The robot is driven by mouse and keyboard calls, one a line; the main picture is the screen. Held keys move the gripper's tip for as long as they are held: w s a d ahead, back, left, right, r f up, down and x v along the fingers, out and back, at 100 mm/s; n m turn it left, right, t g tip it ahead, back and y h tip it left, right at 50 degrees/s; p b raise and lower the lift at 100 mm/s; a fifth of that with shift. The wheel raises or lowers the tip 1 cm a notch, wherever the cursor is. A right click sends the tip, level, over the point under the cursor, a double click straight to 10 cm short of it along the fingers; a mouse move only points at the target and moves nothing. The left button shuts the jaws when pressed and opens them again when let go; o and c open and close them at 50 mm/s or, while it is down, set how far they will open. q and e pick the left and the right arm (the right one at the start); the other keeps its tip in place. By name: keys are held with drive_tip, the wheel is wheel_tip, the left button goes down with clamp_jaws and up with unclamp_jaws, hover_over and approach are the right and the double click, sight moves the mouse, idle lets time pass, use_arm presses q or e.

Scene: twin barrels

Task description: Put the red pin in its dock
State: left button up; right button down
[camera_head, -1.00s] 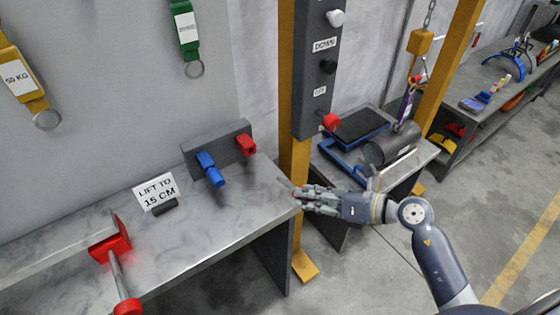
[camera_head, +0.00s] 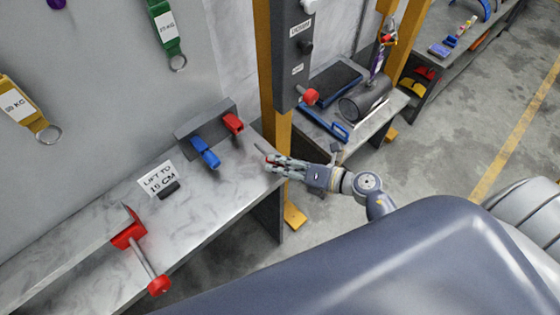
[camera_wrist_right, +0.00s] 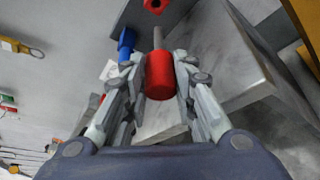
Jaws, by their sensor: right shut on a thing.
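My right gripper (camera_head: 270,163) is shut on the red pin, near the right end of the grey bench. The wrist view shows the pin's red handle (camera_wrist_right: 159,76) between the two fingers of the gripper (camera_wrist_right: 160,82), with its grey shaft pointing away. In the head view the fingers mostly hide the pin; a thin grey tip shows. The red dock (camera_head: 233,124) sits on a dark grey block, and its hole shows in the wrist view (camera_wrist_right: 155,5). The pin's tip is close to the dock there; I cannot tell whether they touch. My left gripper is not in view.
A blue piece (camera_head: 205,152) sticks out of the dark block (camera_head: 200,118) beside the red dock. A "LIFT TO 15 CM" sign (camera_head: 157,179) stands on the bench (camera_head: 215,200). A red bracket with a red-knobbed rod (camera_head: 145,262) is at lower left. A yellow post (camera_head: 276,130) stands behind.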

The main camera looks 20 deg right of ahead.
drive_tip(key=shift+w+a, duration=0.35)
drive_tip(key=shift+w, duration=0.55)
drive_tip(key=shift+w+a, duration=0.3)
drive_tip(key=shift+w, duration=0.65)
drive_tip(key=shift+w+a, duration=0.35)
drive_tip(key=shift+w, duration=0.55)
drive_tip(key=shift+p, duration=0.5)
drive_tip(key=shift+w+a, duration=0.1)
drive_tip(key=shift+w, duration=0.1)
drive_tip(key=shift+w+a, duration=0.1)
drive_tip(key=shift+w, duration=0.2)
drive_tip(key=shift+w+a, duration=0.25)
drive_tip(key=shift+w, duration=0.35)
drive_tip(key=shift+w+a, duration=0.2)
drive_tip(key=shift+w, duration=0.35)
drive_tip(key=shift+w+a, duration=0.1)
drive_tip(key=shift+w, duration=0.2)
drive_tip(key=shift+w+a, duration=0.25)
drive_tip(key=shift+w, duration=0.35)
drive_tip(key=shift+w+a, duration=0.2)
drive_tip(key=shift+w, duration=0.35)
